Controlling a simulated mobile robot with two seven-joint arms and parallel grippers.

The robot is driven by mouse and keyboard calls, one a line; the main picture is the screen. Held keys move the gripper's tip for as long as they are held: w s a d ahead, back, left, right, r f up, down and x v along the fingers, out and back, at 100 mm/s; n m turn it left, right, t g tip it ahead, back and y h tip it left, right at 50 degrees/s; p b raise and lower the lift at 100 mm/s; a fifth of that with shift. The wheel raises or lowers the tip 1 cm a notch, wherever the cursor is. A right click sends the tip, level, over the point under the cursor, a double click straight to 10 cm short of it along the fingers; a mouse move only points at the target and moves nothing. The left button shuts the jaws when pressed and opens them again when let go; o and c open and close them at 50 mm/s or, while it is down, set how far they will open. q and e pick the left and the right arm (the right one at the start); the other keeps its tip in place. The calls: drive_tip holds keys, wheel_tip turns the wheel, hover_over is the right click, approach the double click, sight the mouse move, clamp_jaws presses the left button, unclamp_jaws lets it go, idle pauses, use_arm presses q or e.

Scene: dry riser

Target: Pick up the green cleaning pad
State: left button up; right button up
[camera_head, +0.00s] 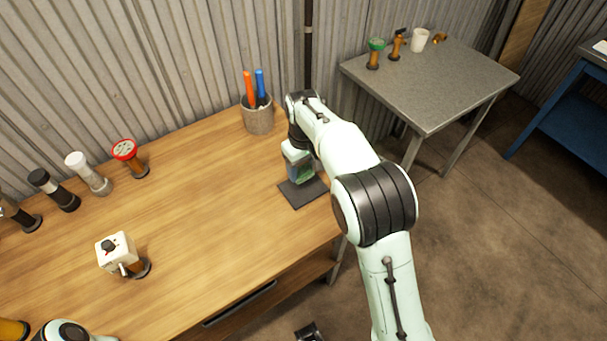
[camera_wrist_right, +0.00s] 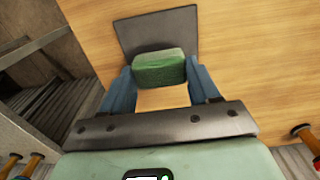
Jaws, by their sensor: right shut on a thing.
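The green cleaning pad (camera_wrist_right: 160,69) is a small textured block between the two blue fingers of my right gripper (camera_wrist_right: 160,84) in the right wrist view. The fingers are shut on its two sides. In the head view my right gripper (camera_head: 301,174) points down over a dark square mat (camera_head: 303,193) at the wooden table's right end. The mat also shows behind the pad in the wrist view (camera_wrist_right: 158,33). The arm mostly hides the pad in the head view. I cannot tell whether the pad touches the mat. My left gripper is out of view.
A grey cup with orange and blue pens (camera_head: 258,117) stands close behind the gripper. A white boxy item (camera_head: 117,250) and several knobbed fittings, one red-topped (camera_head: 125,149), stand on the wooden table (camera_head: 205,210). A grey side table (camera_head: 440,85) stands at the back right.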

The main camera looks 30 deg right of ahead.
sight(303, 170)
wheel_tip(303, 170, up, 15)
drive_tip(key=p, duration=0.3)
drive_tip(key=shift+o, duration=0.6)
drive_tip(key=shift+f, duration=0.15)
drive_tip(key=shift+c, duration=0.2)
